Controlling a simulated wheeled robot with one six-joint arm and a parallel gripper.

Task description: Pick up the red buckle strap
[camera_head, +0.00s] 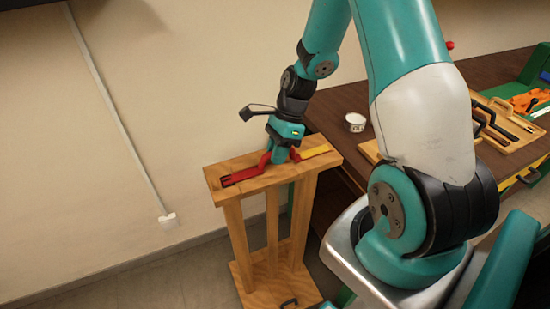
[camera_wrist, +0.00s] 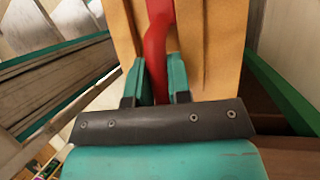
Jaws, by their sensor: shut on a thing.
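The red buckle strap (camera_head: 243,175) lies along the left part of the top of a wooden stand (camera_head: 215,182), and its right end rises into my gripper (camera_head: 279,158). A dark part shows at its left end. In the wrist view the red strap (camera_wrist: 158,45) runs down between the two teal fingers of my gripper (camera_wrist: 157,82). The fingers are shut on it. A yellow strap (camera_head: 314,152) lies on the right part of the stand top. The strap's held end is partly hidden by my fingers.
A dark brown table (camera_head: 335,104) stands right of the stand, with a white round tin (camera_head: 355,121) on it. A wooden tray (camera_head: 515,140) with dark-handled tools lies farther right. A cable runs down the wall to a white box (camera_head: 167,219). Floor left of the stand is clear.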

